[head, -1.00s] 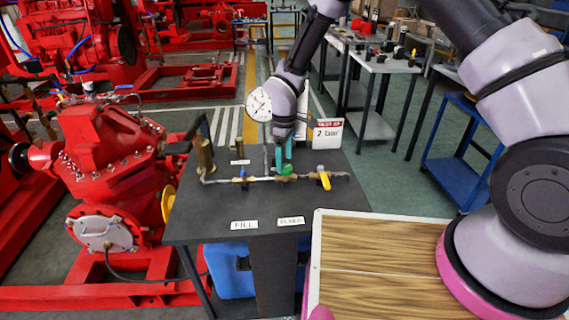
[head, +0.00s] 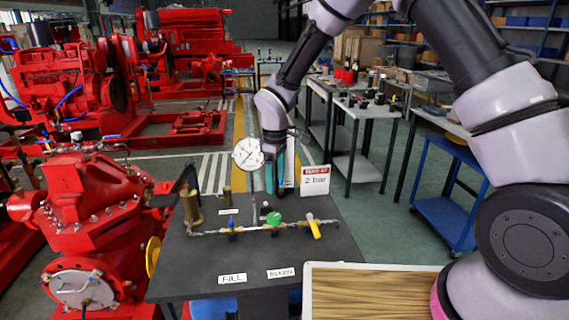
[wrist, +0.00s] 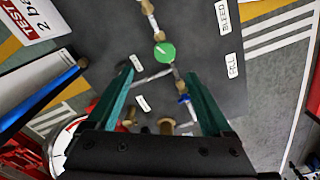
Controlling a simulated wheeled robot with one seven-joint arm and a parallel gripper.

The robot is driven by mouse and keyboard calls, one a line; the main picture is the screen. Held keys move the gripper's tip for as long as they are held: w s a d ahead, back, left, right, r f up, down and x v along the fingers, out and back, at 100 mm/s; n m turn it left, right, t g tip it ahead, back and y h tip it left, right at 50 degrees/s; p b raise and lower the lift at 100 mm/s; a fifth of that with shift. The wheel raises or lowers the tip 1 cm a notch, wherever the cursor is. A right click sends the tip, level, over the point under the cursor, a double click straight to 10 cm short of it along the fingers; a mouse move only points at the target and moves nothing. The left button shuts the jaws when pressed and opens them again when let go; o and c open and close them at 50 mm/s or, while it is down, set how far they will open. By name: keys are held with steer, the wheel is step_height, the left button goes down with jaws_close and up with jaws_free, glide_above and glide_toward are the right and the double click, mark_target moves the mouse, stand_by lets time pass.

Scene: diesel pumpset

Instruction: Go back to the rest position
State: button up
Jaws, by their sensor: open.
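My gripper (head: 275,180) is in the air above the back of the dark table (head: 215,262), its teal fingers pointing down. In the wrist view its two teal fingers (wrist: 162,98) are spread apart with nothing between them. Beyond them lies the pipe line with a round green knob (wrist: 165,52), which also shows in the head view (head: 273,218). The gripper is apart from the pipe and the knob. My arm reaches in from the right.
A blue-handled valve (head: 232,225), a yellow-handled valve (head: 314,228), a dial gauge (head: 248,153) and a "2 bar" sign (head: 315,181) stand at the table. A red pump (head: 90,205) is at left. A wooden-topped surface (head: 375,292) is at front right. A blue cart (head: 445,195) stands further right.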

steer(key=d+r+m+t, duration=0.3)
steer(key=d+r+m, duration=0.5)
steer(key=d+r, duration=1.2)
steer(key=s+d+r+m+t+y, duration=0.1)
steer(key=s+d+r+m+t, duration=0.1)
steer(key=s+d+r+m, duration=0.3)
steer(key=s+d+r+m+t+y, duration=0.1)
steer(key=s+d+r+m, duration=0.5)
steer(key=s, duration=0.6)
step_height(320, 180, up, 3)
steer(key=shift+d+t, duration=0.5)
steer(key=shift+d, duration=0.7)
